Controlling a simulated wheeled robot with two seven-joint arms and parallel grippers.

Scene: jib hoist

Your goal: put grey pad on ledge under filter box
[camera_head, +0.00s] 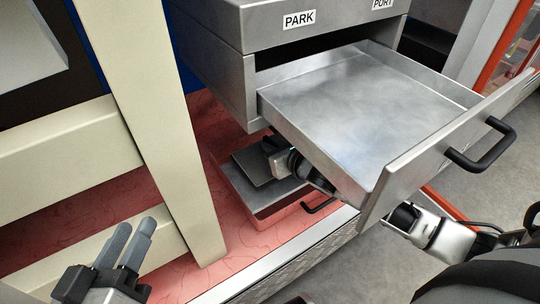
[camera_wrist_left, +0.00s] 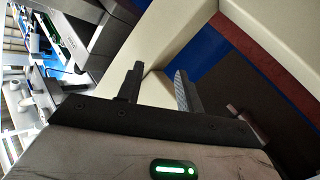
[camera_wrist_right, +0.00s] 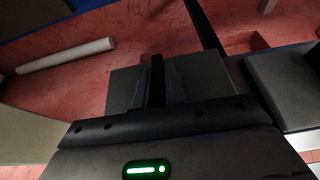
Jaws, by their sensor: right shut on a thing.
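The grey pad (camera_head: 252,164) is a flat dark square below the open drawer. It also shows in the right wrist view (camera_wrist_right: 206,82), on both sides of the fingers. My right gripper (camera_head: 273,152) reaches in under the drawer and is shut on the pad. The pad appears over a low shiny tray-like box (camera_head: 262,206) on the red surface; I cannot tell whether they touch. I cannot tell which thing is the filter box. My left gripper (camera_head: 130,245) is open and empty at the lower left, apart from these things.
The open metal drawer (camera_head: 350,110) with a black handle hangs over my right arm, under a cabinet (camera_head: 270,20) marked PARK. A cream post (camera_head: 155,110) stands between my grippers. A white cylinder (camera_wrist_right: 66,55) and a dark grey block (camera_wrist_right: 285,85) show in the right wrist view.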

